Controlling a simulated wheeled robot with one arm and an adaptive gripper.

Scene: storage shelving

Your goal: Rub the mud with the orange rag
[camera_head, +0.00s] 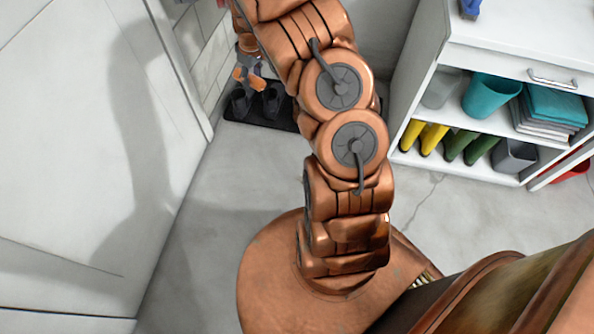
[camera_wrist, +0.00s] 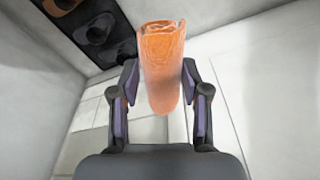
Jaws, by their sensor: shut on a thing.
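The orange rag (camera_wrist: 161,65) is a rolled, upright-looking bundle in the wrist view, held between the two fingers of my gripper (camera_wrist: 160,88). In the head view my gripper (camera_head: 250,68) is at the upper left, partly behind my arm, with orange of the rag (camera_head: 246,80) showing beside it. It appears above or near a black tray (camera_head: 275,122); the exact height gap cannot be told. I cannot make out the mud for certain in either view.
Dark boots (camera_head: 241,103) stand on the tray. A white wall panel (camera_head: 90,130) rises at left. At right, a white shelf unit (camera_head: 470,55) holds a teal bucket (camera_head: 491,95), folded teal cloths (camera_head: 553,105) and yellow and green boots. Grey floor between is clear.

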